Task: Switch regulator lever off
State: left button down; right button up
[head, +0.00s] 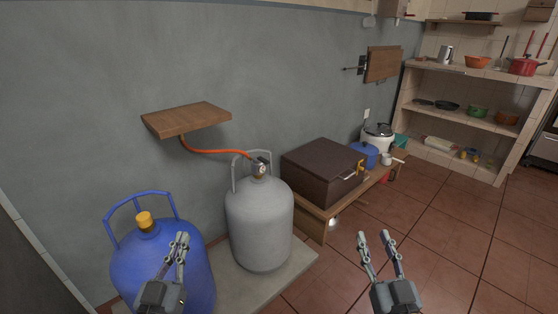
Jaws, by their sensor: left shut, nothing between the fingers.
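The regulator (261,168) sits on top of the grey gas cylinder (258,225), with an orange hose (215,152) running from it to the wall shelf. It is small in the head view, and I cannot tell its lever's position. My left gripper (183,236) is shut and empty, in front of the blue cylinder (135,262), lower left of the regulator and apart from it. My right gripper (375,236) is open and empty, to the right of the grey cylinder and over the floor in the picture.
The blue cylinder has a yellow cap (144,220) and a raised handle. A wooden wall shelf (187,117) hangs above, left of the regulator. A brown box (323,172) stands on a low wooden bench (312,225) at right. The tiled floor (450,230) at right is open.

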aim_at(260, 159)
jog(key=i+l, duration=0.2)
jog(key=i+l+u, duration=0.1)
jog(key=i+l, duration=0.15)
jog(key=l, duration=0.2)
jog(key=i+l, duration=0.2)
jog(key=l, duration=0.15)
jog(key=i+l+u, duration=0.15)
jog(key=i+l, duration=0.25)
jog(key=l, duration=0.3)
jog(key=i+l+u, duration=0.1)
jog(key=l, duration=0.25)
jog(key=i, duration=0.1)
